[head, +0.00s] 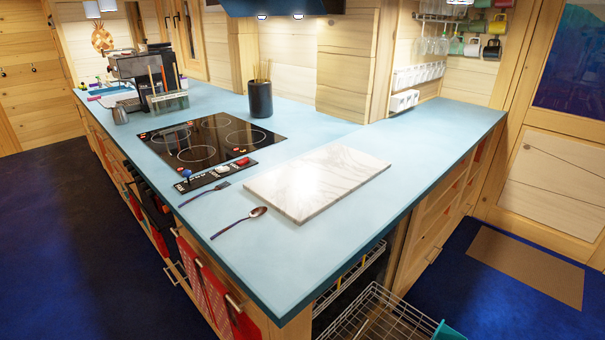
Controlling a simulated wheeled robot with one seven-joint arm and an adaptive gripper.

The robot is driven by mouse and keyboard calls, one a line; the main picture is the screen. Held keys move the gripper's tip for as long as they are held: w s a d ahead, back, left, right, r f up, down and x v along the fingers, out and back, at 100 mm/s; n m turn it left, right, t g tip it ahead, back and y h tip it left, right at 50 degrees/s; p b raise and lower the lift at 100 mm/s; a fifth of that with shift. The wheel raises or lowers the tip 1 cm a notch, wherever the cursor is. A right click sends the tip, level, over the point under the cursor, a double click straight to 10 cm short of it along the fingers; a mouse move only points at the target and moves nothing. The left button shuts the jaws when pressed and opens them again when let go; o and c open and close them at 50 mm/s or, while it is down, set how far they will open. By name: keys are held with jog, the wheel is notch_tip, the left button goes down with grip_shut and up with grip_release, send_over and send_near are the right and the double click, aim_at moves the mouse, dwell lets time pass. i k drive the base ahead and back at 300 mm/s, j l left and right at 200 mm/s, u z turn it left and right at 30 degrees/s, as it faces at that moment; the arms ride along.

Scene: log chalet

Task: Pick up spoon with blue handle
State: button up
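A spoon (257,212) lies on the light blue countertop (300,250), near its left front edge. Its bowl points up and to the right, and its thin dark handle runs down and to the left; the handle looks dark bluish or purplish, too small to tell exactly. It lies apart from the marble board to its right. My gripper does not show in the head view.
A fork (203,194) lies just behind the spoon. A marble board (317,181) is right of it, with a black cooktop (206,142) and a utensil holder (260,99) behind. A wire basket (385,318) sticks out below the counter. The counter's front corner is clear.

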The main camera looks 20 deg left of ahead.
aim_at(257, 212)
jog(key=u, duration=1.2)
jog(key=z, duration=1.45)
jog(key=u, duration=1.45)
jog(key=i+j+u, duration=0.15)
jog(key=i, duration=0.3)
jog(key=i+j+u, duration=0.2)
jog(key=i, duration=0.3)
jog(key=j, duration=0.05)
